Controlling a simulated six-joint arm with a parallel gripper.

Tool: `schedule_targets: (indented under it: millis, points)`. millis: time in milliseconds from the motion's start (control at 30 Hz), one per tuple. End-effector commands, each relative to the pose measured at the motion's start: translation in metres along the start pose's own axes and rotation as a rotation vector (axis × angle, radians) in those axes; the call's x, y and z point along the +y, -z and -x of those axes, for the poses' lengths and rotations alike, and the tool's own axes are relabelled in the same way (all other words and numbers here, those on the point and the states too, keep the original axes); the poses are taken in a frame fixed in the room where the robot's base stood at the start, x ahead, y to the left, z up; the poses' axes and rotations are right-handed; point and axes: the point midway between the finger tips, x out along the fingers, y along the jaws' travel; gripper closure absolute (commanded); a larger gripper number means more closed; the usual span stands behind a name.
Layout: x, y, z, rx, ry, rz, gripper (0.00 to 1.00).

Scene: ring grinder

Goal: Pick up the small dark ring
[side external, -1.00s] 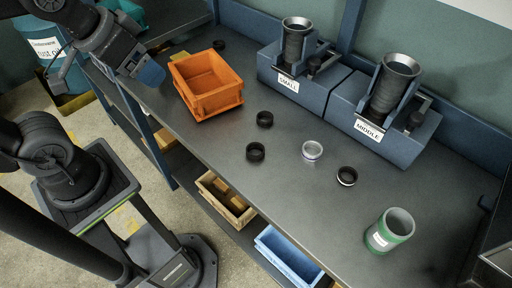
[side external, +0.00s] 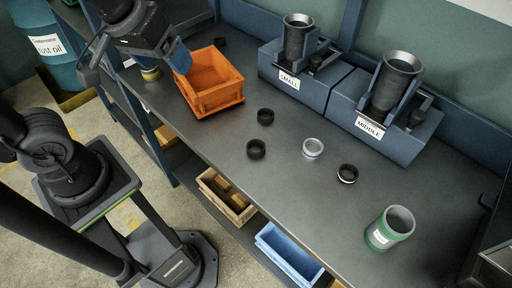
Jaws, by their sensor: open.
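Two plain dark rings lie on the grey bench: one (side external: 265,116) farther back and one (side external: 256,149) nearer the front edge. They look close in size, and I cannot tell which is the small one. A dark ring with a pale band (side external: 347,174) lies to their right, and a silver ring (side external: 313,148) lies between. My gripper (side external: 181,60) is at the upper left, its blue fingers beside the left rim of the orange bin. It is open, apart from all these rings; the gap between the fingers is hard to see.
The orange bin (side external: 217,97) stands left of the rings. Blue fixtures labelled SMALL (side external: 279,68) and MIDDLE (side external: 415,135) line the back. A green-and-grey cup (side external: 378,243) stands at the front right. A dark round item (side external: 220,42) lies behind the bin. The bench around the rings is clear.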

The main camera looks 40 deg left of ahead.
Motion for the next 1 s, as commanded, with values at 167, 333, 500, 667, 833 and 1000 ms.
schedule_targets:
  millis: [167,333,500,667,833,1000]
  points:
    - [0.037,0.02,-0.035,-0.124,0.054,0.381,0.21]
    - [0.073,0.029,-0.078,-0.199,0.157,0.749,0.21]
    - [0.102,0.025,-0.12,-0.225,0.275,1.049,0.21]
    - [0.116,0.02,-0.143,-0.22,0.343,1.209,0.21]
    - [0.117,0.015,-0.16,-0.217,0.365,1.255,0.21]
    - [0.112,0.003,-0.189,-0.218,0.367,1.254,0.21]
